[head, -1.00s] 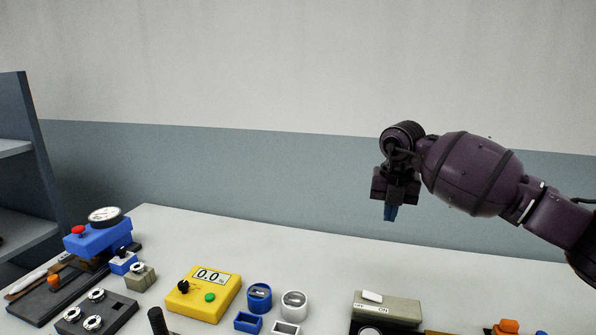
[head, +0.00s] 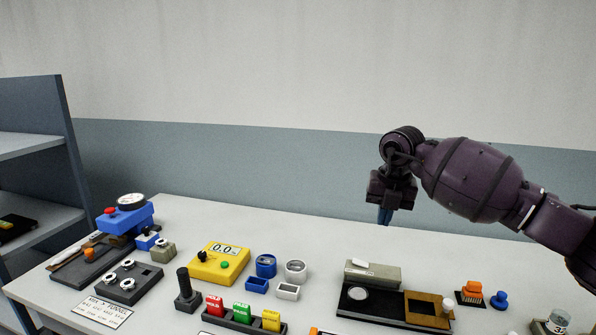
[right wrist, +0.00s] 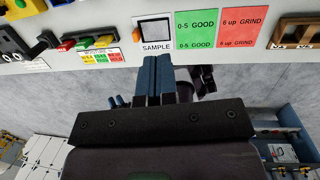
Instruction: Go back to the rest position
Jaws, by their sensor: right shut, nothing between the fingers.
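My right gripper (head: 384,215) hangs fingers-down above the back of the white table (head: 330,232) in the head view, clear of everything on it. Its blue fingers are together with nothing between them. In the right wrist view its fingers (right wrist: 154,78) show side by side, in front of the table's edge in the picture. The purple right arm comes in from the right. My left gripper is in neither view.
A yellow meter (head: 219,264) reads 0.0. A blue gauge device (head: 126,214), a black joystick (head: 185,290) and a grey switch box (head: 372,273) stand on the table. A shelf (head: 35,180) is at left. The right wrist view shows a SAMPLE pad (right wrist: 155,32) and green GOOD card (right wrist: 195,30).

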